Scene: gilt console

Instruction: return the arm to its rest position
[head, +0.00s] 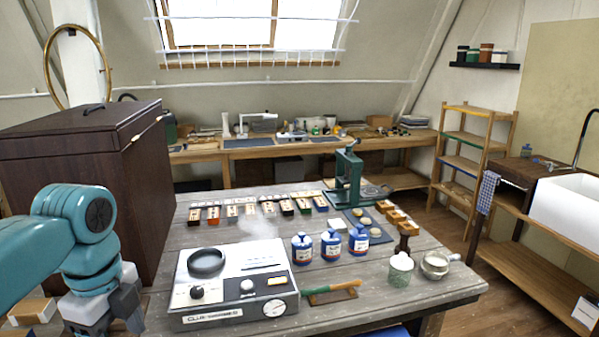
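My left arm is teal and comes in from the left. Its gripper (104,312) points down at the lower left, beside the left end of the grey hot plate (236,284). I cannot make out whether its fingers are apart or together, and I see nothing clearly held in it. My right arm and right gripper are out of view.
A large dark wooden cabinet (88,170) stands close behind my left arm. The wooden table (345,278) bears several blue bottles (331,245), a brush (333,291), a patterned cup (400,270), a metal pot (436,264) and a green press (347,180).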

